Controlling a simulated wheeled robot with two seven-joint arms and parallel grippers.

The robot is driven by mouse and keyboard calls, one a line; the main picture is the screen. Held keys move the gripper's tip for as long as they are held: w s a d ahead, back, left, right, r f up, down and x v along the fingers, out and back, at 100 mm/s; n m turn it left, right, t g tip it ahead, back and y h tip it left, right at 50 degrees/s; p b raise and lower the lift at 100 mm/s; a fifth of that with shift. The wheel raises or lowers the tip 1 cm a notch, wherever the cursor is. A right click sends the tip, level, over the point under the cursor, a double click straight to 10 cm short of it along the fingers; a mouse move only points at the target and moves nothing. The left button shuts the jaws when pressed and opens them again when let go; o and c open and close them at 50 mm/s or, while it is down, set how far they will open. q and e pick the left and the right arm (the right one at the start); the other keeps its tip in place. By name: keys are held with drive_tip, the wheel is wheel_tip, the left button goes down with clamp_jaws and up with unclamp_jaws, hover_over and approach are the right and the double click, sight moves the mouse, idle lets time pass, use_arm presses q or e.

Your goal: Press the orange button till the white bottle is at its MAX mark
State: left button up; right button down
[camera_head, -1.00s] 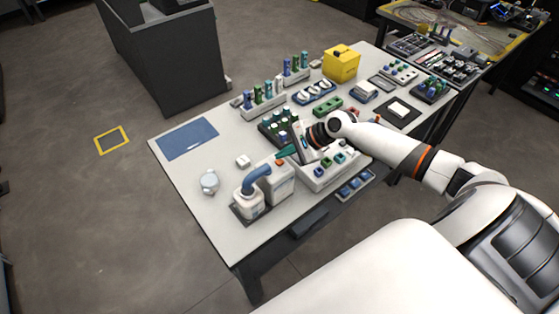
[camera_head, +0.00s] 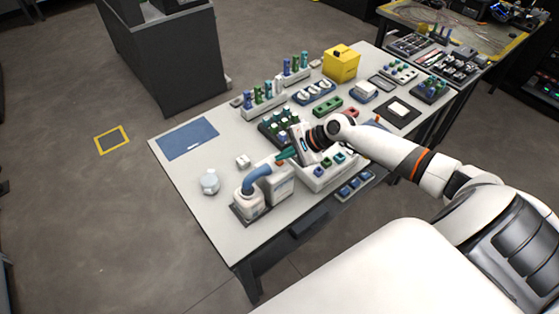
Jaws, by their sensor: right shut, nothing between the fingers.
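The white bottle (camera_head: 249,205) stands near the table's front left corner, under the end of a bent blue tube (camera_head: 258,173). The tube joins a white box-shaped unit (camera_head: 280,187) right beside it. The orange button (camera_head: 279,163) sits on top of this unit and is now mostly hidden by my right gripper. My right gripper (camera_head: 281,156) is shut and empty, its green fingertips over the button; I cannot tell whether they touch it. The bottle's MAX mark and level are too small to make out. My left gripper is not in view.
A round clear-white container (camera_head: 209,182) and a small white block (camera_head: 243,161) stand to the left. A blue mat (camera_head: 187,138) lies at the table's left end. Racks with green and blue parts and a yellow box (camera_head: 341,63) stand behind. The table's left part is mostly clear.

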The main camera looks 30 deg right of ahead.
drive_tip(key=shift+f, duration=0.5)
drive_tip(key=shift+r, duration=0.1)
idle(0.5)
drive_tip(key=shift+r+p, duration=0.8)
drive_tip(key=shift+p, duration=0.3)
wheel_tip(320, 180, up, 5)
drive_tip(key=p, duration=0.5)
drive_tip(key=shift+p, duration=0.35)
